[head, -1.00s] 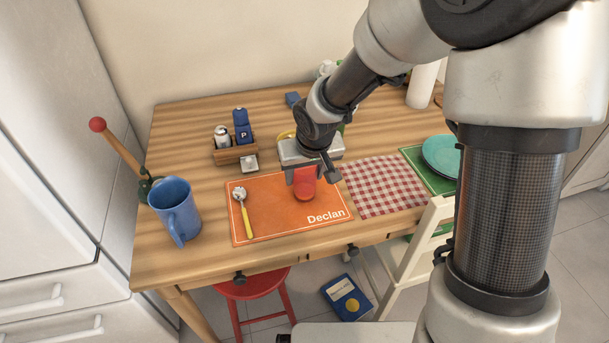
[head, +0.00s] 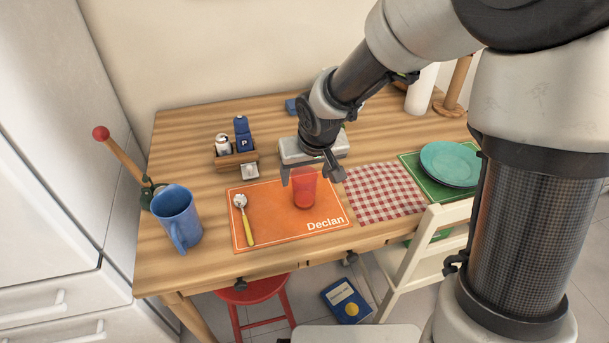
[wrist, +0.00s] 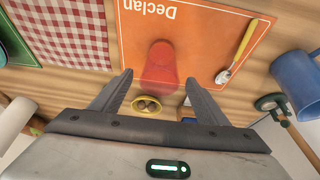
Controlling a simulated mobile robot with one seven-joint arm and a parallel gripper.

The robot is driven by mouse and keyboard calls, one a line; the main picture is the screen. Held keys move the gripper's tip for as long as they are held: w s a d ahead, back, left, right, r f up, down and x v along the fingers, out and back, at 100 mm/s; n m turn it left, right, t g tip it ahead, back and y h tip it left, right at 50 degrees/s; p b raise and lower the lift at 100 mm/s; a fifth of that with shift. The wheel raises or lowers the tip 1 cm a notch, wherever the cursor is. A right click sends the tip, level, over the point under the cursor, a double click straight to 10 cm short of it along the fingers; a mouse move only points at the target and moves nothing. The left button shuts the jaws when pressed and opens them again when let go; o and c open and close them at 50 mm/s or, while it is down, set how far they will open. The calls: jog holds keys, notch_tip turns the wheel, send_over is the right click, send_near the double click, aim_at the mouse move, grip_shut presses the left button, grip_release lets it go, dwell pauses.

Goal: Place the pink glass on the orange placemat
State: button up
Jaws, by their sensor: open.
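The pink glass (head: 304,187), a translucent red-pink tumbler, stands upright on the orange placemat (head: 275,222) near its right back part. The placemat bears the name Declan. In the wrist view the glass (wrist: 161,68) shows on the placemat (wrist: 200,45), just beyond the fingertips. My gripper (head: 313,177) is open, with its fingers behind and above the glass in the head view. In the wrist view my gripper (wrist: 160,85) has its two fingers wide apart with nothing held between them.
A spoon (head: 244,218) lies on the placemat's left. A blue mug (head: 177,217) stands left of it, a condiment caddy (head: 237,160) behind. A checkered cloth (head: 383,192) and a teal plate (head: 449,163) are to the right. A yellow item (wrist: 147,107) sits between my fingers in the wrist view.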

jog(key=p+v, duration=0.2)
jog(key=v, duration=0.5)
jog(key=shift+r, duration=0.15)
jog(key=shift+s, duration=0.1)
dwell(0.7)
